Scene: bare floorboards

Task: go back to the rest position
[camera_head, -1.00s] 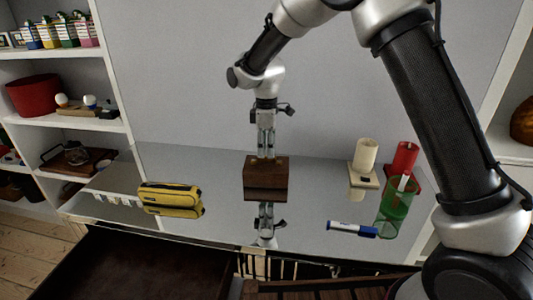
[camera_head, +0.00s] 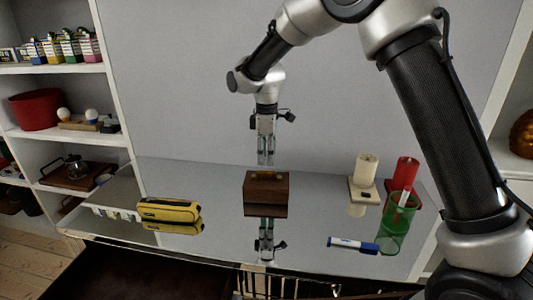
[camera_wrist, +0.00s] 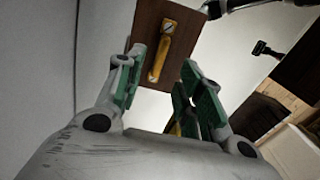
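My gripper (camera_head: 266,163) hangs pointing down over a dark brown wooden box (camera_head: 266,197) on the glossy counter. In the wrist view my gripper (camera_wrist: 160,100) is open, its two green-padded fingers spread apart with nothing held between them. The box also shows there beyond the fingertips (camera_wrist: 183,25), with a yellow handle (camera_wrist: 161,58) on its top. A small gap shows between the fingertips and the box.
A yellow pencil case (camera_head: 168,210) lies left on the reflective counter (camera_head: 310,215). To the right are a cream candle (camera_head: 365,168), a red candle (camera_head: 406,172), a green cup (camera_head: 396,232) and a blue-and-white marker (camera_head: 352,245). Shelves stand at the left.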

